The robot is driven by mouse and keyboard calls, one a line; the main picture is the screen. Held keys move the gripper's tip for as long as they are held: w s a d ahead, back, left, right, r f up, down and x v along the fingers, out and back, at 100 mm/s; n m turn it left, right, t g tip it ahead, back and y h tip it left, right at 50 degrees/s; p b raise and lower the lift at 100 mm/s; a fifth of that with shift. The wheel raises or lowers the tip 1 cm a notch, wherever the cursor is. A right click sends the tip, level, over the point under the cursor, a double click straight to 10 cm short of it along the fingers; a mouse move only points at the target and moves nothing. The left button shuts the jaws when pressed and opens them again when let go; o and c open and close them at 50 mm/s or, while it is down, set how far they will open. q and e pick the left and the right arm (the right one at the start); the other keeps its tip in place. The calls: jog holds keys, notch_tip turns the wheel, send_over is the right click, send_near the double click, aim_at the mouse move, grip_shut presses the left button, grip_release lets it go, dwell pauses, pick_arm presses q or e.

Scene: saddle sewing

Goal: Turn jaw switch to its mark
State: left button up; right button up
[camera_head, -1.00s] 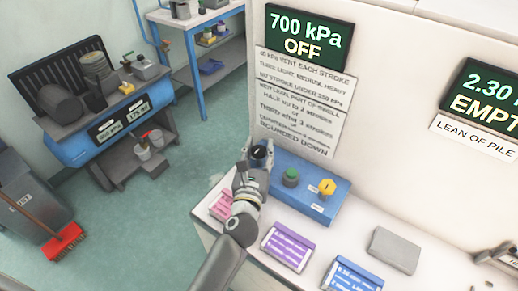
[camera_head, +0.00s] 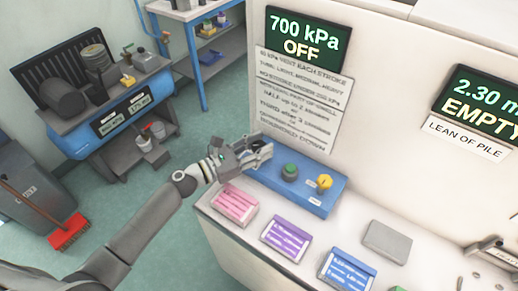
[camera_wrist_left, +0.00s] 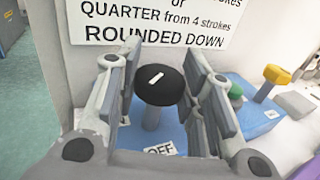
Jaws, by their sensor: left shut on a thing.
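The jaw switch is a round black knob (camera_wrist_left: 160,85) on a post, with a short white mark on its top. It stands at the left end of a blue control box (camera_head: 318,200), above a label reading OFF (camera_wrist_left: 160,149). My left gripper (camera_head: 260,152) is at that end of the box, and the wrist view shows its two jaws (camera_wrist_left: 160,100) on either side of the knob, shut on it. In the head view the gripper mostly hides the knob. A dark display (camera_head: 307,34) reads 700 kPa OFF. My right gripper is not in view.
A green button (camera_head: 289,171) and a yellow knob (camera_head: 323,182) stand on the box, right of my gripper. Pink (camera_head: 234,204), purple (camera_head: 286,238) and blue (camera_head: 346,270) cards and a grey block (camera_head: 387,239) lie on the white counter. A printed sign (camera_head: 298,100) hangs behind.

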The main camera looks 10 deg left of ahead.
pick_arm(q)
jog(key=m+g+h+b, duration=0.2)
jog(key=g+b, duration=0.1)
jog(key=m+g+h+b, duration=0.2)
jog(key=m+g+b, duration=0.1)
jog(key=shift+w+f+g, duration=0.1)
jog(key=shift+f+g, duration=0.05)
jog(key=shift+g, duration=0.25)
jog(key=shift+m+g+h+b, duration=0.4)
jog(key=shift+m+g+b, duration=0.65)
jog(key=shift+g, duration=0.45)
jog(key=shift+r, duration=0.2)
jog(key=o, duration=1)
jog(key=shift+o, duration=0.2)
jog(key=s+a, duration=0.2)
jog(key=a, duration=1)
